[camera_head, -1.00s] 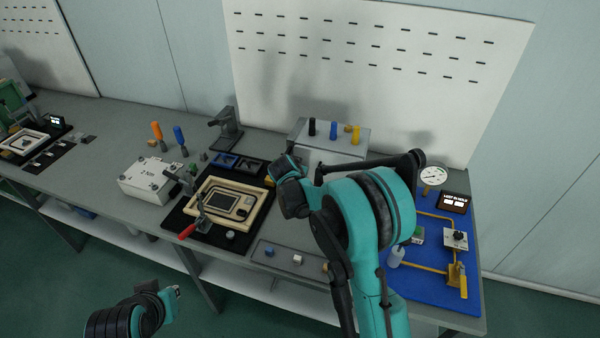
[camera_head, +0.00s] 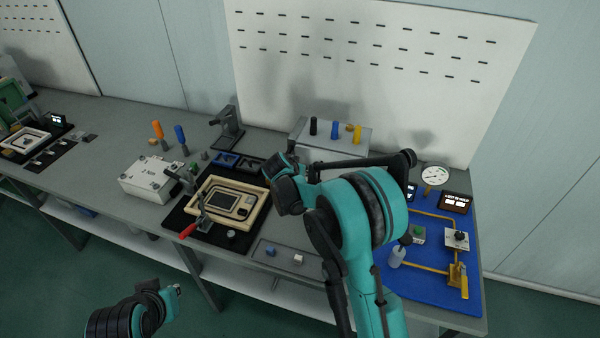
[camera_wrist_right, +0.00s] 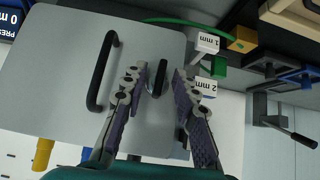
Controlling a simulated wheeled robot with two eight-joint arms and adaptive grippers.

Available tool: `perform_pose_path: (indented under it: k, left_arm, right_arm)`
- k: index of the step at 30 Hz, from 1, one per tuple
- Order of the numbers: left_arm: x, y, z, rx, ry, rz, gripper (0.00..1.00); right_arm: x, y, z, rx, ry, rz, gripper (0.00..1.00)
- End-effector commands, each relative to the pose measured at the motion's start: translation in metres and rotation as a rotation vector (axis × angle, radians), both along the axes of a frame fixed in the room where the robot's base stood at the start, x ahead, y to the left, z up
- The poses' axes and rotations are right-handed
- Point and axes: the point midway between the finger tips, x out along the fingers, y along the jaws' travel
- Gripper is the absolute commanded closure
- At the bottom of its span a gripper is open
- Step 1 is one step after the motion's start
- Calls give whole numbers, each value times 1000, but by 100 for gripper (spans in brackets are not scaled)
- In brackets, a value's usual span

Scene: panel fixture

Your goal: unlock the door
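In the right wrist view a flat grey door panel (camera_wrist_right: 60,75) fills the left and middle, with a black bar handle (camera_wrist_right: 101,72) on it. A small black lock knob (camera_wrist_right: 157,78) on a round base sits beside the handle. My right gripper (camera_wrist_right: 159,76) is open, with one finger on each side of the knob; clear gaps show between knob and fingers. In the head view my right arm hides the door front and the gripper; the grey cabinet (camera_head: 310,141) shows behind it. My left gripper (camera_head: 174,292) is low at the left, away from the bench, its fingers unclear.
Black, blue and yellow pegs (camera_head: 335,130) stand on the cabinet. A clamp fixture (camera_head: 228,208) with a red-handled lever lies left of my right arm. A blue board (camera_head: 430,285) with a gauge (camera_head: 434,176) and yellow pipes is on the right. Labelled blocks (camera_wrist_right: 206,43) lie near the door.

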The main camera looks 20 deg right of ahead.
Motion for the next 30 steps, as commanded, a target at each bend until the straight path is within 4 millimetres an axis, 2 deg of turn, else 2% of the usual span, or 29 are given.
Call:
perform_pose_path:
  k: [8,21,30]
  left_arm:
    - [0,0,0,0,0,0,100]
    - [0,0,0,0,0,0,100]
    - [0,0,0,0,0,0,100]
  right_arm:
    - [-4,3,6,-2,-1,2,72]
    - [-55,39,67,-2,0,3,72]
    - [-69,49,85,-1,0,1,72]
